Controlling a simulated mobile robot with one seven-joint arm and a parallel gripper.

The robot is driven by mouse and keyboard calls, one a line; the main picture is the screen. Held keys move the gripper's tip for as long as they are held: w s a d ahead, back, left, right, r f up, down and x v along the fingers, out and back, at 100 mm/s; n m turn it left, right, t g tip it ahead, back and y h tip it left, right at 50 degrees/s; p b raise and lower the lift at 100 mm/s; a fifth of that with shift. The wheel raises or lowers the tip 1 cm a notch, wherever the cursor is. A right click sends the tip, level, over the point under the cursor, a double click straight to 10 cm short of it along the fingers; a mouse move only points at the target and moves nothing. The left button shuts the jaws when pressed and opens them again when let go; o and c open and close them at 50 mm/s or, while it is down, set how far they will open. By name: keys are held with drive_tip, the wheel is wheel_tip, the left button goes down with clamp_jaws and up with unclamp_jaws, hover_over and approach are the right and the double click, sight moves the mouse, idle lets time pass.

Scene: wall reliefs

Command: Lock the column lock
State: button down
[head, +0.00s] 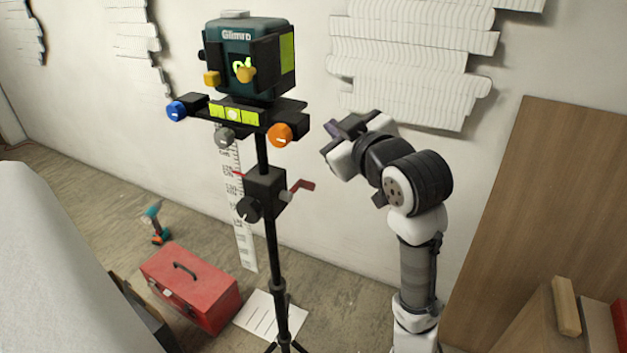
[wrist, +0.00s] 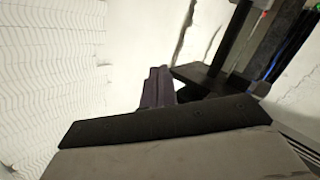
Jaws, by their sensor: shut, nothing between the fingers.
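A black tripod column (head: 271,250) carries a dark clamp block (head: 266,190).
A green laser level (head: 245,60) tops the tripod, above blue (head: 177,111), grey (head: 224,136) and orange (head: 280,134) knobs. A red toolbox (head: 192,287) and a drill (head: 156,224) are on the floor. A wooden panel (head: 560,190) stands at the right. White wall reliefs (head: 405,60) hang behind.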

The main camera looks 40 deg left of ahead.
drive_tip(key=s+d+f+n+g+h, duration=0.3)
drive_tip(key=s+f+n+g+h, duration=0.1)
drive_tip(key=n, duration=0.1)
drive_tip(key=shift+s+d+g+h, duration=0.2)
drive_tip(key=shift+g+h, duration=0.1)
drive_tip(key=shift+g, duration=0.1)
drive_tip(key=shift+a, duration=0.15)
drive_tip(key=p, duration=0.1)
approach(304, 183)
drive_tip(key=s+a, duration=0.1)
drive_tip(key=a, duration=0.2)
drive_tip(key=w+f, duration=0.1)
drive_tip(key=a+f+p, duration=0.1)
drive_tip(key=shift+w+a+f, duration=0.15)
drive_tip(key=shift+w+f, duration=0.15)
drive_tip(key=shift+w, duration=0.05)
drive_tip(key=shift+w+f, duration=0.3)
drive_tip(key=shift+f, duration=0.15)
